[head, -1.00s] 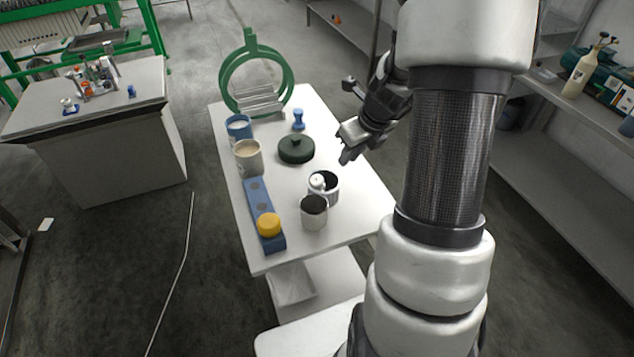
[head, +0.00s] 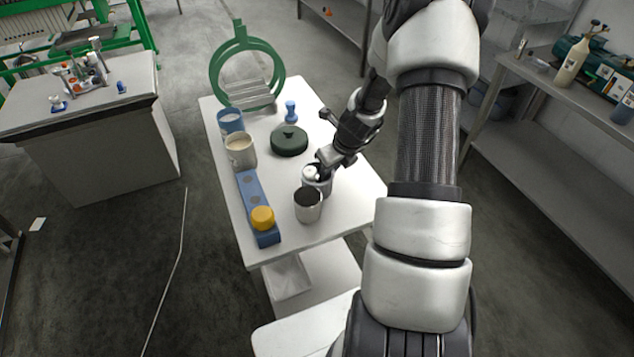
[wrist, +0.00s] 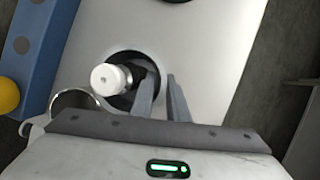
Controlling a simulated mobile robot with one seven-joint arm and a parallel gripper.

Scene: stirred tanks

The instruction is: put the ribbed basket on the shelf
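No container shows clear ribs, so I cannot tell for sure which is the ribbed basket. A small round pale container (head: 324,189) with a dark inside stands on the white table (head: 345,215). A white-capped bottle (wrist: 107,79) stands in it. My gripper (head: 323,168) is at this container from above. In the wrist view my gripper (wrist: 160,80) has two grey fingers apart, the left over the dark opening and the right outside, at the right rim. Touch cannot be told. A shelving unit (head: 545,160) stands at the right.
A pale cup (head: 308,210) stands close in front of the container. A dark green lidded pot (head: 289,142), a blue holed block (head: 250,190) with a yellow knob (head: 262,218), two mugs and a green ring stand (head: 212,75) occupy the table. Its right edge is fairly clear.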

